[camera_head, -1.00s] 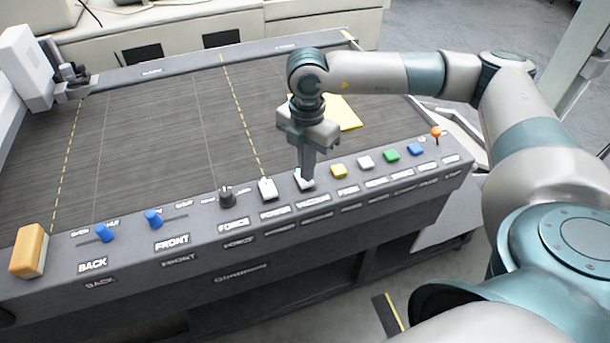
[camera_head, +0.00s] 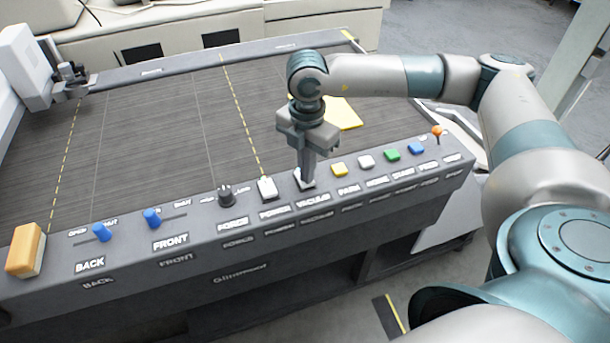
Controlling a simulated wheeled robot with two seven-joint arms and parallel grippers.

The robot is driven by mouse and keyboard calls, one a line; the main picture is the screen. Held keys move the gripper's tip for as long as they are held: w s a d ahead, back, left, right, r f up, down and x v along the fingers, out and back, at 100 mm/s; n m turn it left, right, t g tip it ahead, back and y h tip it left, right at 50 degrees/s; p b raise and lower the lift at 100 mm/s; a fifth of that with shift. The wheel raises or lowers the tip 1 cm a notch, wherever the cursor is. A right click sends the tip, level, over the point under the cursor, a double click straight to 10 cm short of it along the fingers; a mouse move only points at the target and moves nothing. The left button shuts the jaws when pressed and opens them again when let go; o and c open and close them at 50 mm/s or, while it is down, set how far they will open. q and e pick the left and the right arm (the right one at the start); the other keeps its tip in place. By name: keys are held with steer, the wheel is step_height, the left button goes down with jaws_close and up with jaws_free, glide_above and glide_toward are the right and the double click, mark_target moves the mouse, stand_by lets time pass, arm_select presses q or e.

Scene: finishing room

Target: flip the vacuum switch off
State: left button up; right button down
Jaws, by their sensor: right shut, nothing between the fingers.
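The vacuum switch (camera_head: 299,185) is a white rocker on the sloped grey control panel, above the label VACUUM. My right gripper (camera_head: 306,183) is shut and empty, pointing down. Its fingertips are at the vacuum switch and cover much of it; they look to be touching it, but the exact contact and the rocker's tilt are hidden. A similar white power switch (camera_head: 267,188) stands just to the left, above the label POWER. My left gripper is not in view.
Left of the switches are the black force knob (camera_head: 226,196) and two blue sliders (camera_head: 152,218). A yellow sheet (camera_head: 344,114) lies on the dark bed behind.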

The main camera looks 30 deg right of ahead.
steer(key=shift+f, duration=0.3)
steer(key=shift+r, duration=0.7)
steer(key=shift+r+p, duration=1.35)
steer(key=shift+r, duration=1.5)
